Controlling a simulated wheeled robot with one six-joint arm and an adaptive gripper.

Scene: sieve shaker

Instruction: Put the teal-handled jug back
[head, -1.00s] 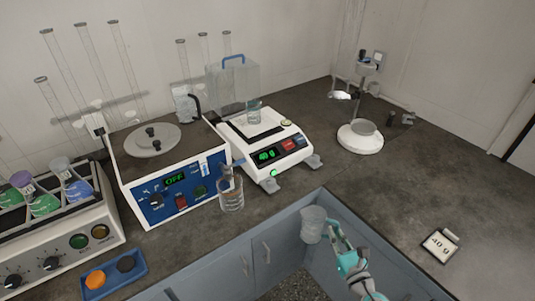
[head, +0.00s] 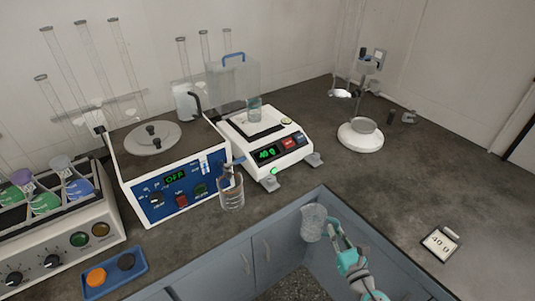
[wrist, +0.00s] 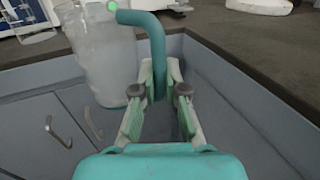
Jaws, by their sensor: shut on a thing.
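The teal-handled jug (head: 312,222) is clear and looks empty in the head view. It hangs in the air over the inner corner of the counter, in front of the grey cabinet doors. In the wrist view its cloudy body (wrist: 105,55) is at the left, with the teal handle (wrist: 153,38) curving down between my fingers. My gripper (head: 338,236) is shut on the handle, with its two fingers on either side of it in the wrist view (wrist: 160,92). The jug looks roughly upright.
The counter (head: 385,195) between card and balance is clear.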

